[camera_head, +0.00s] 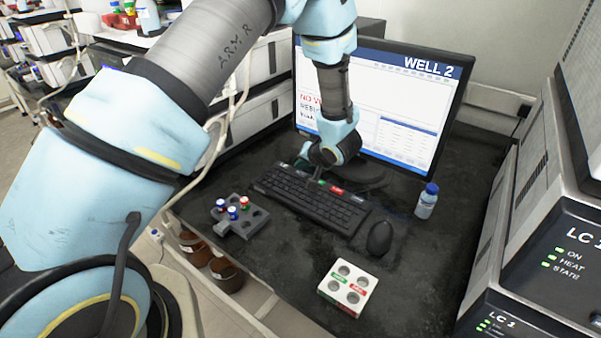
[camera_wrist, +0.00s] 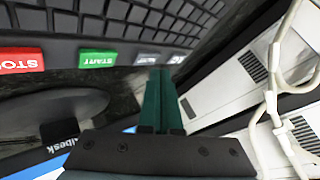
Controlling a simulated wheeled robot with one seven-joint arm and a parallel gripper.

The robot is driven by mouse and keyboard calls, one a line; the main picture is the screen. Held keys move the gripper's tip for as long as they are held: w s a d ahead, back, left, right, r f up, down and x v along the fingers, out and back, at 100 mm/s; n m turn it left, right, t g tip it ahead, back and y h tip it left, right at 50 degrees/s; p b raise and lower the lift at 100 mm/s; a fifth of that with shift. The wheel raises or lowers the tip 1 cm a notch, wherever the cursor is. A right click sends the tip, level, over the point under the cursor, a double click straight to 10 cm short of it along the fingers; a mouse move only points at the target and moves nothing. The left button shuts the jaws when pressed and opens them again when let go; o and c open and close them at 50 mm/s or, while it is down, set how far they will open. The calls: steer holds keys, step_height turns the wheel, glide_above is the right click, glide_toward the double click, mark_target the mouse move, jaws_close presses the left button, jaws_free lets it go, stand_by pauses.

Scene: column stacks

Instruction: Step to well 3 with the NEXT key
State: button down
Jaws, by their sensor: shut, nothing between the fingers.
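The monitor (camera_head: 420,100) reads "WELL 2" at its top right. The black keyboard (camera_head: 315,203) lies in front of it, with coloured keys along its far edge. In the wrist view a red STOP key (camera_wrist: 20,61), a green START key (camera_wrist: 98,59) and a grey key (camera_wrist: 147,59) with a hard-to-read label sit in a row. My gripper (camera_wrist: 160,72) is shut and empty, its tips at the grey key and partly covering the row beside it. In the head view my gripper (camera_head: 318,174) points down at the keyboard's far edge; contact cannot be told.
A black mouse (camera_head: 380,238) and a blue-capped bottle (camera_head: 427,201) stand right of the keyboard. A dark rack (camera_head: 256,222) with capped vials is at left, a white block with wells (camera_head: 335,282) in front. Instruments (camera_head: 560,240) border the right side.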

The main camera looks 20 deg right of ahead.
mark_target(302, 176)
steer(key=shift+r+p, duration=2.6)
steer(key=shift+p, duration=0.2)
steer(key=shift+f, duration=0.1)
stand_by(1.3)
